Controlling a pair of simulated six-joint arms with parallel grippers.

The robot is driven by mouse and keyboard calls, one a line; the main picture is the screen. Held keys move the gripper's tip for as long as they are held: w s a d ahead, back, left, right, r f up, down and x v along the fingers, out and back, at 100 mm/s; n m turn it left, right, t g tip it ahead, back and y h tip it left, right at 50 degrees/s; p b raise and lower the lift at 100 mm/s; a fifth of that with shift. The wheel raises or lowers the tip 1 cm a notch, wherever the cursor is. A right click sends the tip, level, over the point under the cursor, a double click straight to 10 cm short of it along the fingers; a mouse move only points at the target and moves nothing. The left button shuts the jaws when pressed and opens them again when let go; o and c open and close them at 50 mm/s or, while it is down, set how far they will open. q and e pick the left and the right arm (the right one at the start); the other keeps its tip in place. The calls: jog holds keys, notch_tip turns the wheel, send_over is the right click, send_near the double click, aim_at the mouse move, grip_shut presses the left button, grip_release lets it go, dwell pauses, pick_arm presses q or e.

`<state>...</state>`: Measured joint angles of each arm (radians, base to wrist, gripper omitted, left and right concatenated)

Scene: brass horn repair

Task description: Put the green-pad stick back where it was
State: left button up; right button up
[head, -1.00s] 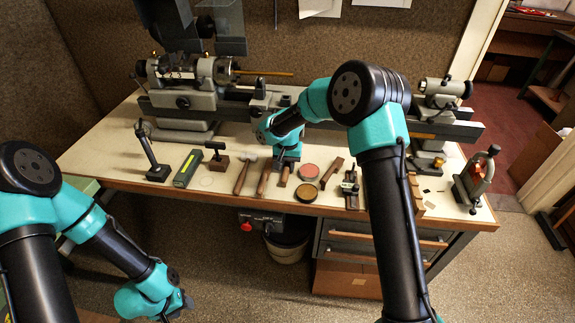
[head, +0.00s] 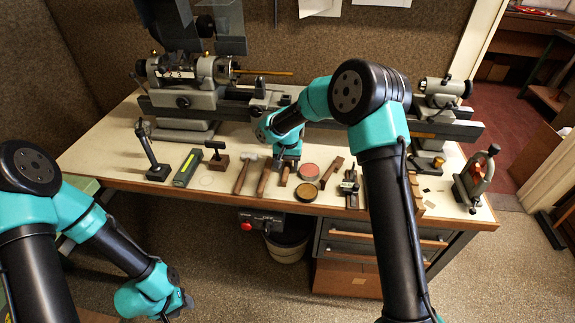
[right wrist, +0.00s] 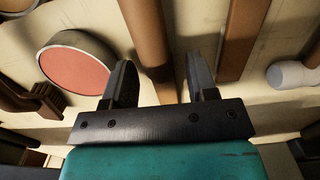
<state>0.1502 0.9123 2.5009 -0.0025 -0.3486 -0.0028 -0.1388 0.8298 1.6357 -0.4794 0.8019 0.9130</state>
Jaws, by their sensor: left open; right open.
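My right gripper (head: 286,163) is open, just above the row of tools at the bench front. In the right wrist view its two fingers (right wrist: 162,85) stand apart, with a brown wooden stick (right wrist: 148,35) below and between them. A second brown stick (right wrist: 240,40) lies beside it, outside the fingers. In the head view these sticks show as one under the gripper (head: 284,176) and one to its left (head: 264,180). No green pad shows on either, so I cannot tell which is the green-pad stick. My left gripper (head: 182,306) is open, low at the left, away from the bench.
A red-topped round tin (head: 308,171) and a darker tin (head: 306,192) lie right of the sticks. A hammer (head: 243,174) lies to the left. A lathe (head: 190,85) stands behind. Bare bench shows near the far-left edge.

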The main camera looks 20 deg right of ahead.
notch_tip(320, 180, up, 12)
jog(key=shift+f, duration=0.15)
dwell(0.3)
jog(key=shift+w, duration=0.1)
